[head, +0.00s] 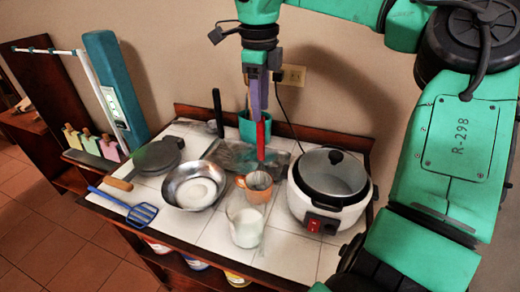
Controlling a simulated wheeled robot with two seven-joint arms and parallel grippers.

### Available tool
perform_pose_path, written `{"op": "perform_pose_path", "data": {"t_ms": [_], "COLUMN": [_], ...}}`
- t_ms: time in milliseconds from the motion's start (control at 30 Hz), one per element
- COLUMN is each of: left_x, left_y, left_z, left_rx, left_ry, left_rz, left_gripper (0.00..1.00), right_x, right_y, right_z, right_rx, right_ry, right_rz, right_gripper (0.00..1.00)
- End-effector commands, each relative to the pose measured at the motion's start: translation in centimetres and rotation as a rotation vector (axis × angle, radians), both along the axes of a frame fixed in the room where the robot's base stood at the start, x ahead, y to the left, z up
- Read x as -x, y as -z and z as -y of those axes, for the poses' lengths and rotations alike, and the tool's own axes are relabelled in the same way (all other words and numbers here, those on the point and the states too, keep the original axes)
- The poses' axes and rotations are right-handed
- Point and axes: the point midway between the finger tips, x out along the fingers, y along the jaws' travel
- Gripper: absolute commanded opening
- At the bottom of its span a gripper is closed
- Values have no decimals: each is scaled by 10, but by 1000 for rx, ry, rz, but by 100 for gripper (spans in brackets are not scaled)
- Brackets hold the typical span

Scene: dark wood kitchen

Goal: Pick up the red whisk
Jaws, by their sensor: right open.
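The red whisk (261,140) stands upright near the middle of the counter, its handle pointing up. Its lower end appears to be in the copper-orange cup (258,194); the wires are hard to make out. My right gripper (258,108) points straight down from above, its purple-grey fingers at the top of the red handle. It is open, with the handle's top at or between the fingers; contact cannot be told. My left gripper is not in view.
A white rice cooker (325,219) stands right of the cup. A glass beaker (245,228) is in front, a metal bowl (193,187) to the left. A teal container (285,127) stands behind. A blue spatula (139,214) lies at the left edge. White tiles at front are clear.

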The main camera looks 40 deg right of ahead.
Motion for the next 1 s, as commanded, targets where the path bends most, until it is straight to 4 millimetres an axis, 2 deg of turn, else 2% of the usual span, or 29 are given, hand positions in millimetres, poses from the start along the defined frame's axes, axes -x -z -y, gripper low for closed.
{"op": "perform_pose_path", "data": {"t_ms": [100, 233, 367, 500, 600, 767, 800, 900, 1000], "left_x": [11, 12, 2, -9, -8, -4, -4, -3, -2], "left_y": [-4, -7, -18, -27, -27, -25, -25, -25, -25], "left_z": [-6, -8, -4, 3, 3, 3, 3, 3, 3], "left_rx": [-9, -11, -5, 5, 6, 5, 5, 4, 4], "left_ry": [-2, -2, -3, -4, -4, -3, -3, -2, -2], "left_rz": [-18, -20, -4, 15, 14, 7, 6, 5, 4], "left_gripper": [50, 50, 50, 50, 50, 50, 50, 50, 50], "right_x": [0, -1, -1, -3, -3, -3, -3, -3, -3], "right_y": [30, 48, 66, 94, 102, 103, 103, 102, 102], "right_z": [1, 3, 2, 4, 4, 4, 4, 4, 4], "right_rx": [-4, -3, -4, -2, -1, 0, 0, 0, 0], "right_ry": [-2, 1, 0, 1, 1, 1, 1, 1, 1], "right_rz": [-3, -1, -4, -3, 0, 1, 1, 1, 0], "right_gripper": [49, 49, 49, 49, 49, 49, 34, 0, 0]}}
